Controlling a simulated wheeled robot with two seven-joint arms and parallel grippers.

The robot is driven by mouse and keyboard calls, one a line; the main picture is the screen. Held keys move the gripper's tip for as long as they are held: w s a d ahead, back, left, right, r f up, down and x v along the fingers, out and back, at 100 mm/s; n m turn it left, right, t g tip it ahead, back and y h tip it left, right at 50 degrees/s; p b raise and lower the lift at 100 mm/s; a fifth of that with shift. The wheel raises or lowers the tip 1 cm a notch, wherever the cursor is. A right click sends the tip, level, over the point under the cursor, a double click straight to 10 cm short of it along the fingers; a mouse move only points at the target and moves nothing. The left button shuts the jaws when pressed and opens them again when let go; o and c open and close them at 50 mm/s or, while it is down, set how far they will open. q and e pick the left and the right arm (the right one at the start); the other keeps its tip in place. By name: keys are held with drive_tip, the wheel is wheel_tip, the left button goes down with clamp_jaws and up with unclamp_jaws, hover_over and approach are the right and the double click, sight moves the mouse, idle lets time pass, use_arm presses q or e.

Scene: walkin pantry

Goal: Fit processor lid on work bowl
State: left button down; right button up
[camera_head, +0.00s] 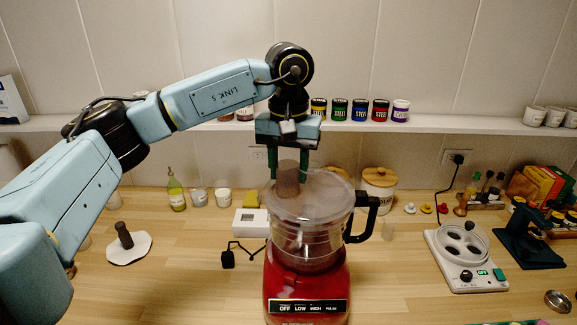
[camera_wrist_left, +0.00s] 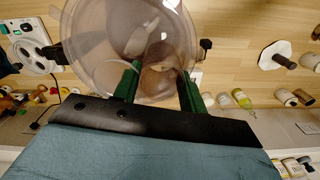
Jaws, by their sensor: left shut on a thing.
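The red food processor base (camera_head: 305,290) stands on the wooden counter with the clear work bowl (camera_head: 318,247) on it. The bowl's black handle (camera_head: 364,214) points right. The clear round lid (camera_head: 325,193) is over the bowl's top; whether it is fully seated or just above the rim I cannot tell. My left gripper (camera_head: 288,176) comes down from above, its green fingers shut on the lid's brownish upright tube (camera_head: 288,186). In the left wrist view the lid (camera_wrist_left: 95,45) spreads beyond the fingers (camera_wrist_left: 158,84) and hides most of the bowl. My right gripper is not in view.
A white device with round wells (camera_head: 462,255) stands at right, beside a dark blue stand (camera_head: 527,243). A white disc with a brown knob (camera_head: 128,248) lies at left. A white scale (camera_head: 251,223) and a lidded canister (camera_head: 379,190) are behind the processor. Jars line the shelf above.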

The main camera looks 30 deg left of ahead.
use_arm(q)
drive_tip(key=shift+f+b, duration=0.4)
drive_tip(key=shift+f, duration=0.15)
drive_tip(key=c, duration=0.7)
unclamp_jaws()
drive_tip(key=shift+r+p, duration=0.6)
drive_tip(key=shift+r, duration=6.15)
